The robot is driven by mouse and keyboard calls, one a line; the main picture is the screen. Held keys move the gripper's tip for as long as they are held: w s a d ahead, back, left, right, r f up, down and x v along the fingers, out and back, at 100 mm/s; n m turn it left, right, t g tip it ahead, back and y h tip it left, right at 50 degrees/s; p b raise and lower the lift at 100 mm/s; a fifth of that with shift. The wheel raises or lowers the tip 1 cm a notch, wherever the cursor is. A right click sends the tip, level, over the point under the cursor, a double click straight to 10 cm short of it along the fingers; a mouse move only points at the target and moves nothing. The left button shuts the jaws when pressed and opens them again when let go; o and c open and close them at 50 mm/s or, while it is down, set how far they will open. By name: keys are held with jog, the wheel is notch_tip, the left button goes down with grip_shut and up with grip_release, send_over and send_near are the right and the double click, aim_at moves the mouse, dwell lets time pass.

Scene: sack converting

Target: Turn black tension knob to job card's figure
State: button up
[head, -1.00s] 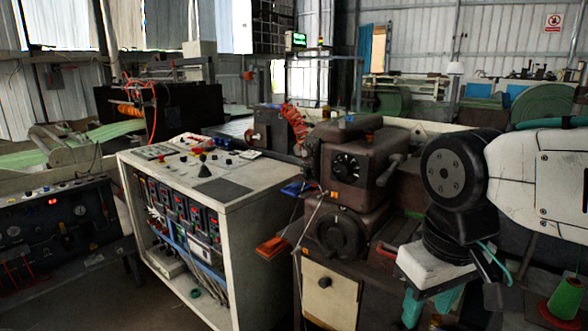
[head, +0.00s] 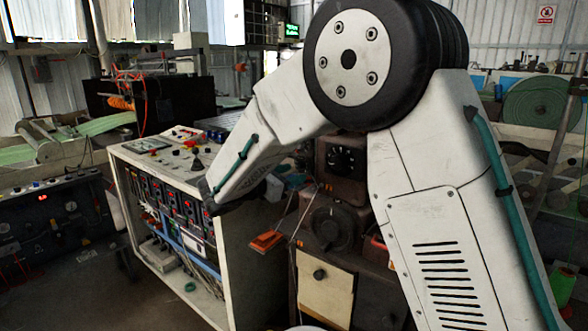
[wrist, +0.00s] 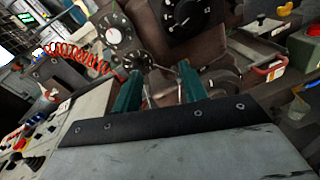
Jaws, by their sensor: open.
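A black knob (wrist: 184,14) sits on a dark dial plate with white marks, at the top of the wrist view. In the head view a black dial with white marks (head: 346,160) shows on the brown machine's front, partly framed by my arm; its setting is too small to read. My gripper (wrist: 160,68) is open, its two teal fingers apart with nothing between them. The knob lies beyond the fingertips, apart from them. My gripper cannot be made out in the head view. I cannot pick out a job card with a readable figure.
A grey round dial (wrist: 115,29) and a red coiled hose (wrist: 72,54) lie left of the knob. A white control cabinet (head: 232,255) with buttons on top stands left of the brown machine. An orange-red handle (head: 267,241) juts out between them.

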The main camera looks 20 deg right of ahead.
aim_at(298, 166)
jog(key=shift+n+t, duration=0.9)
jog(key=w+d, duration=0.1)
jog(key=w, duration=0.1)
jog(key=w+d, duration=0.1)
jog(key=w, duration=0.1)
jog(key=w+d+f, duration=0.1)
jog(key=w, duration=0.2)
jog(key=shift+d+f, duration=0.1)
jog(key=shift+d, duration=0.05)
jog(key=shift+s, duration=0.1)
grip_shut()
